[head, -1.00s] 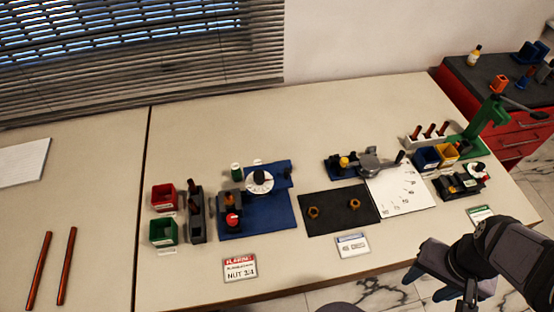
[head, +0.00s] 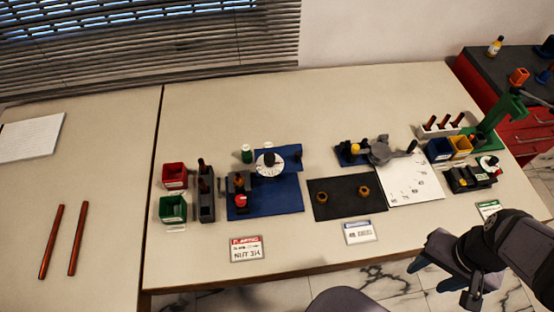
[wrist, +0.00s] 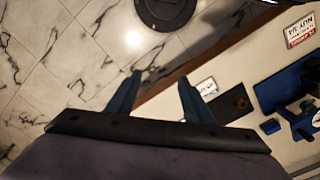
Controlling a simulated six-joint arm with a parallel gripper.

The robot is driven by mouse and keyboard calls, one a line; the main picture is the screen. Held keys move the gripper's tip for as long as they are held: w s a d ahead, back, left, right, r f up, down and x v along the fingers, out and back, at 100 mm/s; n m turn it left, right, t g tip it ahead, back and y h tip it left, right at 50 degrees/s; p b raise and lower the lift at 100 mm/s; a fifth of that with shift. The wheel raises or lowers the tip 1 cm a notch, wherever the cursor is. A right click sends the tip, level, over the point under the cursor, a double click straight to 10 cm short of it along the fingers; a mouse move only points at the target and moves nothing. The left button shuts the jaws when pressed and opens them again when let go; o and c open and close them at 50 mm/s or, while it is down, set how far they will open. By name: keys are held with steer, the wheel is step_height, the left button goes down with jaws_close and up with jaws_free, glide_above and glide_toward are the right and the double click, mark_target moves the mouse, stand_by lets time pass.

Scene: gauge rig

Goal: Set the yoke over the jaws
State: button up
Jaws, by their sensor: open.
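I cannot tell for certain which part is the yoke. A grey forked-looking piece (head: 380,151) sits at the right end of a small blue fixture (head: 345,158) at the table's back. A larger blue plate (head: 275,200) carries a white dial (head: 269,165), a grey block (head: 238,183) and a red knob (head: 241,200); any jaws there are too small to make out. My gripper (head: 445,275) is open and empty beyond the table's front right edge, away from both fixtures. In the wrist view its fingers (wrist: 160,90) are spread over floor and table edge.
A black mat (head: 333,209) bears two brass rings, one (head: 364,192) to the right. A white marked sheet (head: 415,185), red bin (head: 174,175), green bin (head: 172,208) and green press (head: 493,125) stand around. Label cards line the front. The table's front middle is mostly clear.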

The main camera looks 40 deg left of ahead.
steer(key=c, duration=0.4)
steer(key=shift+o, duration=0.2)
steer(key=w+a+r, duration=0.3)
steer(key=w+a, duration=0.3)
steer(key=w, duration=0.2)
steer(key=p, duration=0.2)
glide_above(298, 153)
steer(key=shift+w+d+r, duration=0.15)
steer(key=shift+d+r, duration=0.1)
steer(key=shift+r, duration=0.05)
steer(key=shift+s+a, duration=0.2)
steer(key=shift+a, duration=0.15)
steer(key=shift+f+p, duration=1.15)
steer(key=shift+f, duration=2.55)
